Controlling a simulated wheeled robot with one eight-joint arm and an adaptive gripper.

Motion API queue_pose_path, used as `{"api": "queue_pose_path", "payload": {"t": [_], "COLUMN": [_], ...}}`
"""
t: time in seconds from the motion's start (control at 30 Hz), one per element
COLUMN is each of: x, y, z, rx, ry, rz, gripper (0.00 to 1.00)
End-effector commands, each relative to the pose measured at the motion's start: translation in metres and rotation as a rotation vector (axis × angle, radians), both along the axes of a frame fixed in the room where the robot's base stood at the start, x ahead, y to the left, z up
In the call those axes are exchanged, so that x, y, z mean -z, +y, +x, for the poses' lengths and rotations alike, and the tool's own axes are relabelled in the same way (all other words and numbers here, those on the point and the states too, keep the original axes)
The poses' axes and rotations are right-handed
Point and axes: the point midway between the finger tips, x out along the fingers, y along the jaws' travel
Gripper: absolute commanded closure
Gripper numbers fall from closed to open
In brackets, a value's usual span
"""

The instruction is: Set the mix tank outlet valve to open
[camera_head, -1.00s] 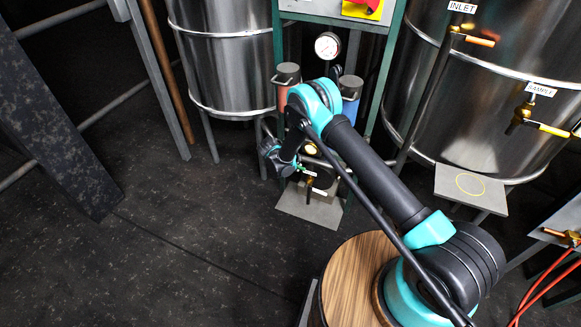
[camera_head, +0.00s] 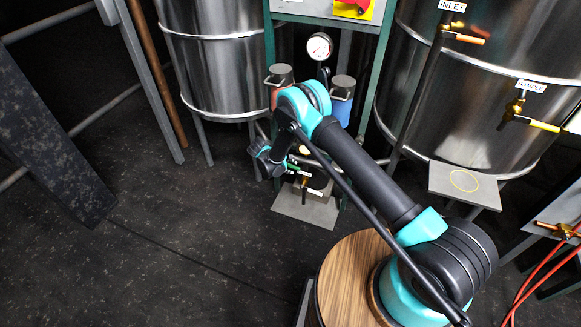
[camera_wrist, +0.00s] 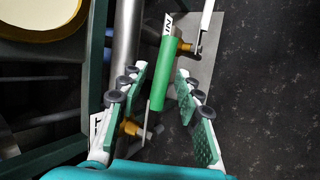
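A green bar-shaped valve handle (camera_wrist: 165,75) shows in the wrist view, with a brass fitting (camera_wrist: 186,46) beside its upper part. My gripper (camera_wrist: 160,74) is open, one finger on each side of the lower end of the green handle, with a visible gap on the right. Whether the left finger touches it is unclear. In the head view my gripper (camera_head: 284,167) is low at the filter stand, and its fingers are partly hidden. A brass valve with a dark handle (camera_head: 304,191) and a small label sits just right of it. I cannot tell the mix tank outlet valve by its label.
A second brass fitting (camera_wrist: 131,128) lies by the left finger, near a metal pipe (camera_wrist: 126,40). The stand carries a gauge (camera_head: 319,46) and canisters. The right steel tank (camera_head: 478,110) has INLET and SAMPLE valves. Floor at left is open.

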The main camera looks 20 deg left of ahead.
Motion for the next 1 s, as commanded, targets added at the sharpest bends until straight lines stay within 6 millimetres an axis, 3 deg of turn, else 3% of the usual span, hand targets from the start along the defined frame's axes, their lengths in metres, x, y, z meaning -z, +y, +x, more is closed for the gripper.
{"api": "queue_pose_path", "payload": {"t": [0.33,0.7,1.0], "x": [-0.006,-0.047,-0.063], "y": [0.003,0.023,0.031], "z": [-0.003,-0.029,-0.038], "rx": [-0.001,-0.001,0.0], "ry": [0.0,0.0,0.0], "rz": [0.001,0.0,0.0], "gripper": [0.65,0.65,0.65]}}
